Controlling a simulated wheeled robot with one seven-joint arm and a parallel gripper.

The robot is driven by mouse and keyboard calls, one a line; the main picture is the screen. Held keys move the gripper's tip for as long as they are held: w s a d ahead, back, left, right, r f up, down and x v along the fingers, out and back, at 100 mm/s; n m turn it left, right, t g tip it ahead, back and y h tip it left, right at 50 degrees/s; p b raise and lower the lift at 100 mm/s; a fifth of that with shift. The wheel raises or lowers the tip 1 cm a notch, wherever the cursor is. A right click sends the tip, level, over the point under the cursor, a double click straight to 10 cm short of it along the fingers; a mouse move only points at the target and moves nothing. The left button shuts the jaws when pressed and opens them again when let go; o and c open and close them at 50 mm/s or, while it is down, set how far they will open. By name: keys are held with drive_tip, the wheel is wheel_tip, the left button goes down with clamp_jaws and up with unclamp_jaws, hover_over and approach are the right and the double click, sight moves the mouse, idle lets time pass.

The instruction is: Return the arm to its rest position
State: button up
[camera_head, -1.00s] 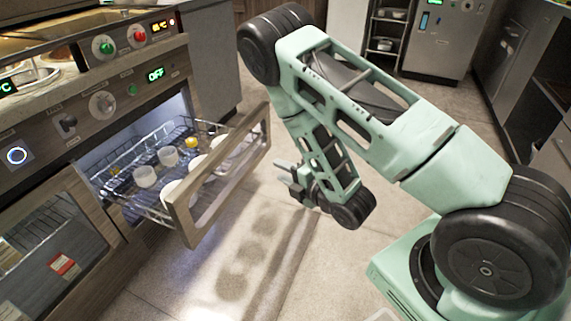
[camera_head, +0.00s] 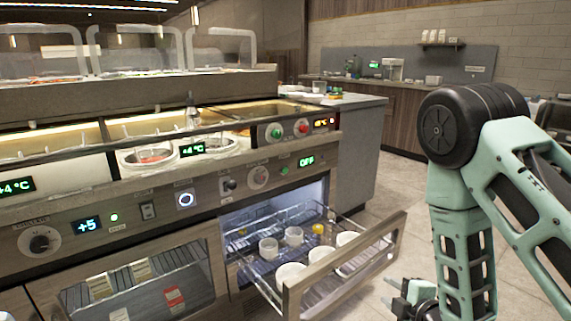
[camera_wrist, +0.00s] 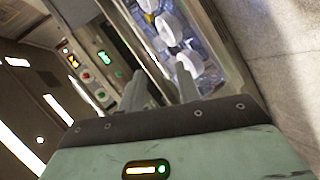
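My gripper (camera_head: 400,298) shows low at the right in the head view, just right of the open drawer (camera_head: 345,287) and apart from it. In the wrist view, its two grey fingers (camera_wrist: 163,88) stand apart with nothing between them, so it is open and empty. My mint-green arm is bent, with its black elbow joint high at the right. The forearm hangs down from it. The gripper's tips are small in the head view.
The pulled-out drawer holds several white cups (camera_head: 268,248) and a yellow item (camera_head: 318,228). The counter (camera_head: 120,208) with knobs and lit displays fills the left. A grey side panel (camera_head: 362,150) stands behind the drawer. Open floor (camera_head: 385,190) lies between it and my arm.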

drive_tip(key=s+a+r+m+g, duration=0.6)
drive_tip(key=s+a+r+g, duration=0.15)
drive_tip(key=a, duration=0.35)
drive_tip(key=s+r+m+g+h, duration=0.1)
drive_tip(key=s+r+m+g, duration=0.15)
drive_tip(key=s+r, duration=0.45)
drive_tip(key=s+r+m+g+h, duration=0.1)
drive_tip(key=s+r+m+g, duration=0.15)
drive_tip(key=s, duration=0.95)
wheel_tip(320, 180, up, 25)
drive_tip(key=n+p, duration=0.1)
drive_tip(key=p, duration=2.5)
drive_tip(key=shift+w+r, duration=0.15)
drive_tip(key=shift+w, duration=0.05)
